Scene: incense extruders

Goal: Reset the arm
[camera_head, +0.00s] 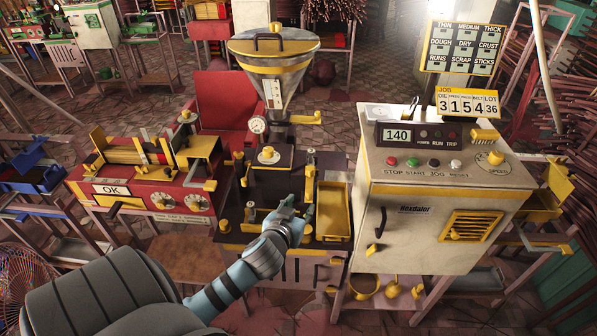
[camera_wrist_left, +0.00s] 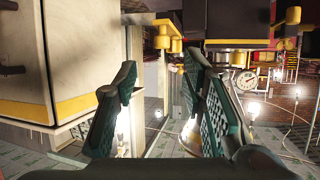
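My left arm comes in from the lower left in the head view, with a blue-grey forearm and a grey wrist. My left gripper (camera_head: 298,206) is over the front part of the dark extruder bench (camera_head: 275,236), left of the yellow tray (camera_head: 333,212). In the left wrist view the two dark green padded fingers of the gripper (camera_wrist_left: 160,68) stand apart with nothing between them. Whether the gripper touches the bench cannot be told. My right gripper is in neither view.
A cream control cabinet (camera_head: 408,235) with buttons stands right of my gripper. A red machine (camera_head: 140,185) marked OK stands left. Small posts (camera_head: 310,165) stand close by on the bench.

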